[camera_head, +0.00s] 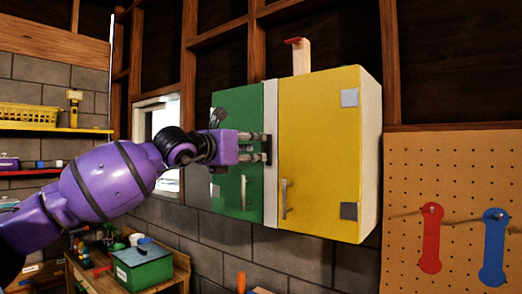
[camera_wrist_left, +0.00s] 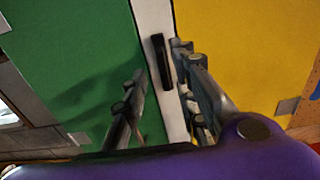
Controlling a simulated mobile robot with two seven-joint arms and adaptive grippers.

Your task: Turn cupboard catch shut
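The cupboard has a green door (camera_head: 230,110) on the left and a yellow door (camera_head: 320,150) on the right, both closed, with a white strip (camera_head: 270,207) between them. The catch (camera_wrist_left: 161,58) is a small black bar on that strip; in the left wrist view it runs roughly along the strip. It also shows in the head view (camera_head: 267,149), partly hidden by my fingers. My left gripper (camera_head: 256,147) is open in front of the catch, a finger on each side of it in the left wrist view (camera_wrist_left: 157,72). I cannot tell whether they touch it. My right gripper is out of view.
Door handles (camera_head: 284,198) hang low on the doors. A pegboard (camera_head: 450,190) with red and blue tags is at the right. Below left stands a bench with a green box (camera_head: 142,266); a shelf with a yellow basket (camera_head: 28,116) is at the far left.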

